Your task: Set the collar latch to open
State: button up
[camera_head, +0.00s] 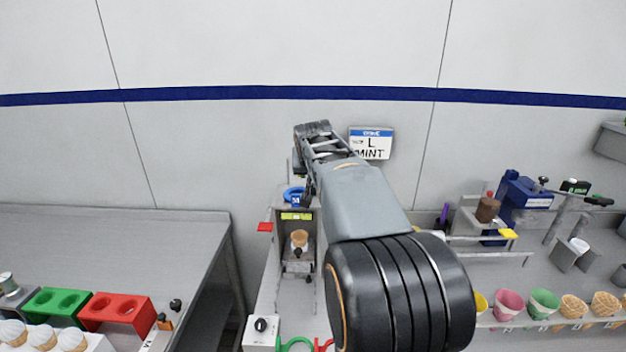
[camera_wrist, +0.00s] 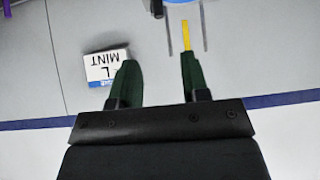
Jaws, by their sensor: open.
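A blue collar (camera_head: 293,196) sits at the top of the grey dispenser stand, partly hidden by my arm in the head view. In the wrist view only the lower edge of the blue collar (camera_wrist: 182,2) shows at the top. A thin yellow bar (camera_wrist: 186,35) hangs below it in that view and looks like the latch lever; I cannot tell its setting. My gripper (camera_wrist: 158,62) is open and empty, its two dark green fingers apart. The right finger's tip overlaps the yellow bar's lower end in the picture; I cannot tell whether they touch.
An "L MINT" sign (camera_head: 371,143) is on the wall close to the right of my wrist. A cone (camera_head: 299,238) stands in the stand below the collar. A red tab (camera_head: 265,227) sticks out at left. A grey table (camera_head: 110,235) is left; cups and cones line the right counter.

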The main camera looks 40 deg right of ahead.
jog(key=p+x, duration=0.2)
jog(key=x, duration=1.1)
jog(key=shift+p, duration=0.4)
jog(key=shift+c, duration=0.2)
grip_shut()
